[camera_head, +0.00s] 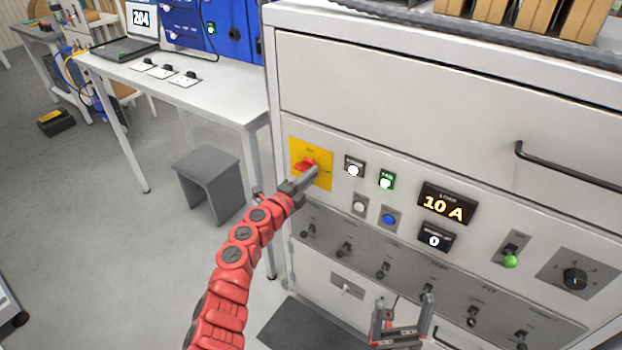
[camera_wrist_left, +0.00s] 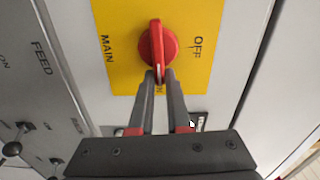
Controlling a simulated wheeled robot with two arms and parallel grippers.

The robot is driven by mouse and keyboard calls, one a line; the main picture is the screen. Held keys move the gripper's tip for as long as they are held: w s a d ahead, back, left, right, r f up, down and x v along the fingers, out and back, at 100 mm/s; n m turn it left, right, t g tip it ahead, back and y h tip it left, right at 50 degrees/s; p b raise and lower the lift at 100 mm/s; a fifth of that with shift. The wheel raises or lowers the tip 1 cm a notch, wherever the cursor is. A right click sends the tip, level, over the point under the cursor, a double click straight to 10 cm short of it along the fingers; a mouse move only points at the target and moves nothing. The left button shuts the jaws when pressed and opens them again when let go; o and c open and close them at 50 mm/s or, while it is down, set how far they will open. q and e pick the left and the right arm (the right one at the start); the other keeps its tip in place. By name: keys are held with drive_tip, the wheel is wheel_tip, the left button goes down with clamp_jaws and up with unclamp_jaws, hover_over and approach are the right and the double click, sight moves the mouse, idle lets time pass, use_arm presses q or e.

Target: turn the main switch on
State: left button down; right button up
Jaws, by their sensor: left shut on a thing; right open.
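The main switch is a red rotary knob (camera_head: 306,165) on a yellow plate (camera_head: 324,152), at the upper left of the white cabinet's panel. In the left wrist view, the knob (camera_wrist_left: 158,45) has its white mark pointing towards a partly hidden label between my fingers, away from the OFF label. My left gripper (camera_head: 312,175) is shut on the marked end of the knob; its fingers (camera_wrist_left: 160,80) show on both sides of that end. My right gripper (camera_head: 402,318) is open and empty, low in front of the cabinet.
A white lamp (camera_head: 353,170) and a green lamp (camera_head: 386,182) are lit, and the load display (camera_head: 446,205) reads 10 A. A row of toggle switches (camera_head: 383,270) runs below. A drawer handle (camera_head: 560,166) sticks out above. A table (camera_head: 210,90) and grey stool (camera_head: 205,168) stand left.

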use_arm(q)
drive_tip(key=shift+w+a+f+m, duration=0.1)
drive_tip(key=shift+a+f+m, duration=0.2)
drive_tip(key=shift+m, duration=0.1)
drive_tip(key=shift+a+r, duration=0.1)
drive_tip(key=shift+r, duration=0.05)
drive_tip(key=c, duration=0.9)
unclamp_jaws()
drive_tip(key=shift+w, duration=0.15)
drive_tip(key=b+v, duration=0.2)
drive_tip(key=v, duration=1.5)
drive_tip(key=shift+s, duration=0.25)
